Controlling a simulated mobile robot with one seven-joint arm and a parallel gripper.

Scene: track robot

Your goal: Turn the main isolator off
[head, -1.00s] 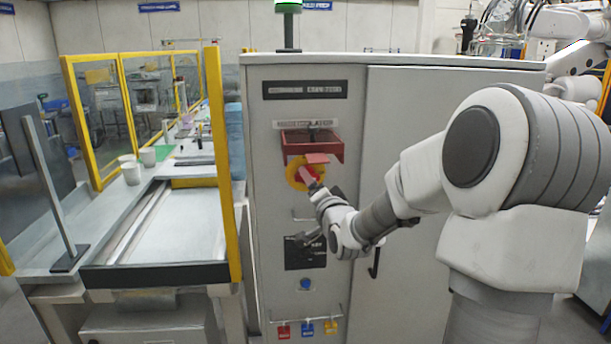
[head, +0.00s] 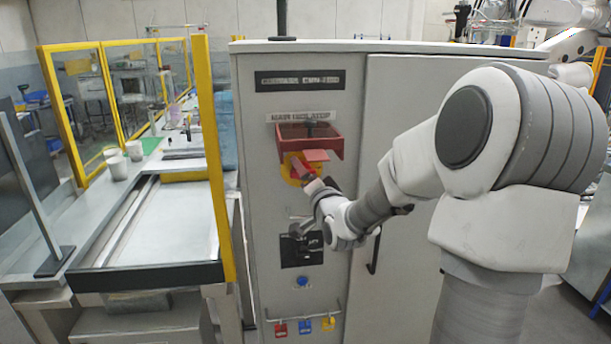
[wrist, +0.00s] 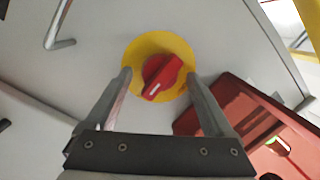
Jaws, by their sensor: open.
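The main isolator is a red rotary handle (wrist: 163,75) on a round yellow plate (wrist: 148,46) on the front of a grey cabinet. In the wrist view the handle lies between my two open fingertips, with a white mark at one end. I cannot tell whether either finger touches it. In the head view my gripper (head: 311,187) is at the isolator and partly covers it; some of the yellow plate (head: 287,167) and red shows there.
A red open box (head: 308,147) is fixed just above the isolator; it also shows close to one finger in the wrist view (wrist: 230,110). Below are a black panel (head: 301,250), a blue button (head: 302,281) and coloured tags on a rail. A conveyor bench with a yellow post (head: 212,160) stands at left.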

